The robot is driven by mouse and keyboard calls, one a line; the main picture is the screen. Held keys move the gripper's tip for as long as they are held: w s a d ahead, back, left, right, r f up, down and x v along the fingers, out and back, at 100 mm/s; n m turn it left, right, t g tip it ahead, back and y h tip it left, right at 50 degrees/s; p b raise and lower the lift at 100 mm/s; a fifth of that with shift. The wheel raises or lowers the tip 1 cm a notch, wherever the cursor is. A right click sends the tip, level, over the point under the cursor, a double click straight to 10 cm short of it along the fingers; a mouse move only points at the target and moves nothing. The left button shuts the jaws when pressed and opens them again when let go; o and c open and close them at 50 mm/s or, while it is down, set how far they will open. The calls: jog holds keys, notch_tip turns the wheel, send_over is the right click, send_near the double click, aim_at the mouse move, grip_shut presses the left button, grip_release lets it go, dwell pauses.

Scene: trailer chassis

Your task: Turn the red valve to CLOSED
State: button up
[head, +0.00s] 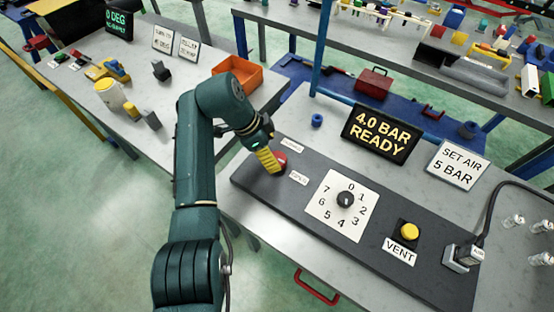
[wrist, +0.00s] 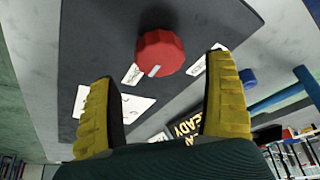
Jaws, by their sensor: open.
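The red valve (head: 281,156) is a round knob on the dark panel, partly hidden behind my gripper (head: 267,160) in the head view. In the wrist view the valve (wrist: 161,45) shows whole, with a white mark on its near side. The mark points between two white labels, somewhat nearer the left one (wrist: 132,75) than the right one (wrist: 197,65); their text is unreadable there. In the head view one label (head: 291,146) lies behind the valve and an OPEN label (head: 299,178) in front. My gripper (wrist: 163,80) is open; its yellow fingers are spread, the valve beyond their tips, apparently untouched.
The dark panel (head: 320,217) also carries a numbered dial (head: 345,199), a yellow VENT button (head: 410,231) and a plug (head: 462,255). A display (head: 380,131) reads "4.0 BAR READY". A sign (head: 457,165) reads "SET AIR 5 BAR". A blue knob (head: 317,120) stands behind the panel.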

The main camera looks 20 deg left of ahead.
aim_at(277, 158)
jog(key=x, duration=0.4)
jog(key=shift+f, duration=0.15)
jog(key=shift+c, duration=0.3)
jog(key=c, duration=1.2)
